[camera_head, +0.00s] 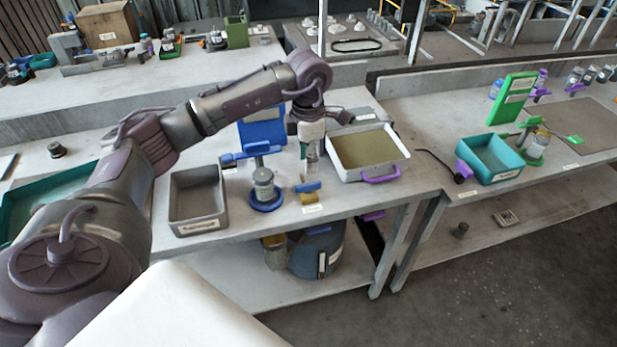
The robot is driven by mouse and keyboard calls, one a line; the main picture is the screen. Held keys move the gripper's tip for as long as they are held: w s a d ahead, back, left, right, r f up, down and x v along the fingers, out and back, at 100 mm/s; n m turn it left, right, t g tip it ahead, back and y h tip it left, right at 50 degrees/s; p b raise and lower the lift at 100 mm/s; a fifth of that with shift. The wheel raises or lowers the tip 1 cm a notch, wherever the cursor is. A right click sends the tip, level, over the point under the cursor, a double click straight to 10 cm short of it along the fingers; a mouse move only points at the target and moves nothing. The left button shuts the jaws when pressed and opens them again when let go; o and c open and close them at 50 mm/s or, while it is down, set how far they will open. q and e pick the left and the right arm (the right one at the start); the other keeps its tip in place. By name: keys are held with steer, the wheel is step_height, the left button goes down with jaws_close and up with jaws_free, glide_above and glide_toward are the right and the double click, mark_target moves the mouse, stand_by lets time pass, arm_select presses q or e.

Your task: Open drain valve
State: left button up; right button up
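My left gripper (311,172) points down above the front part of the middle bench. Below it is a small fitting with a blue bar (308,187) and a yellow lower part (308,198), with a white label in front. I cannot tell for sure whether this is the drain valve, or whether the fingers touch it. The finger gap is too small to read. A grey jar (263,184) stands on a round blue base (265,201) left of the gripper. My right gripper is not in view.
A grey bin (197,222) stands left of the jar. A white tray (395,161) with a purple handle is right of the gripper. A blue stand (262,133) is behind. A teal bin (505,170) stands on the right bench. A blue drum (330,240) sits on the lower shelf.

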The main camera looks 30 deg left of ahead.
mark_target(308, 183)
arm_select(q)
step_height(308, 183, down, 8)
steer(key=shift+r+p, duration=0.1)
steer(key=shift+p, duration=0.65)
steer(key=shift+c, duration=0.3)
jaws_close()
